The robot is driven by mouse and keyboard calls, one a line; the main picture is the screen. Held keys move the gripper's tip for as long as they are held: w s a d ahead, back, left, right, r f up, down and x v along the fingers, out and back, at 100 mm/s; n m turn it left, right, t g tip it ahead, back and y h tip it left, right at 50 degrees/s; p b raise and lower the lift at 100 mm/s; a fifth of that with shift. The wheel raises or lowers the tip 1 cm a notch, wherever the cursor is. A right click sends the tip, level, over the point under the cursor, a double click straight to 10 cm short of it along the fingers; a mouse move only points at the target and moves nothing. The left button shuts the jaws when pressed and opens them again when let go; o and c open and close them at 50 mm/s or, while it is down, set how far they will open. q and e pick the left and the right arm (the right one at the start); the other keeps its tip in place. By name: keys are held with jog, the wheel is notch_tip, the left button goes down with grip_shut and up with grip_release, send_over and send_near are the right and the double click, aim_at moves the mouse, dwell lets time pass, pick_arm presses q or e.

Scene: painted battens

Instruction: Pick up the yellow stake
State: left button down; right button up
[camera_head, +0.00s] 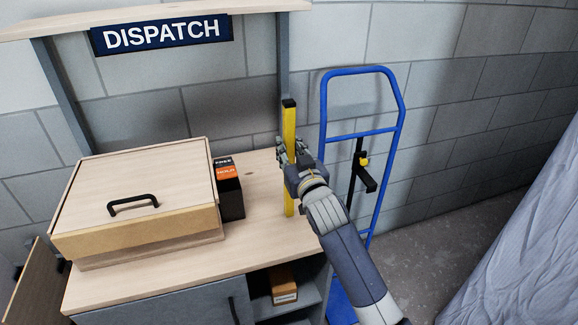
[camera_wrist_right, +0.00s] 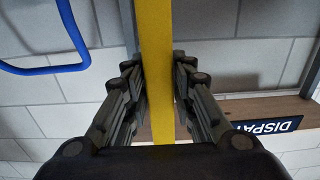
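The yellow stake (camera_head: 289,190) is a long, upright batten with a black top end, at the right end of the wooden bench. My right gripper (camera_head: 293,152) is around it at about mid-height. In the right wrist view the stake (camera_wrist_right: 157,70) runs between the two finger pads of the gripper (camera_wrist_right: 160,88), which lie against its sides. The stake's lower end is near the bench top; I cannot tell whether it touches. My left gripper is not in view.
On the bench (camera_head: 170,272) are a lidded wooden box (camera_head: 135,190) with a black handle and a black-orange box (camera_head: 229,188). A blue hand truck (camera_head: 385,155) stands right of the bench. A small carton (camera_head: 283,287) sits on the shelf below. A DISPATCH sign (camera_head: 160,34) hangs behind.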

grip_shut()
jog(key=shift+r, duration=0.1)
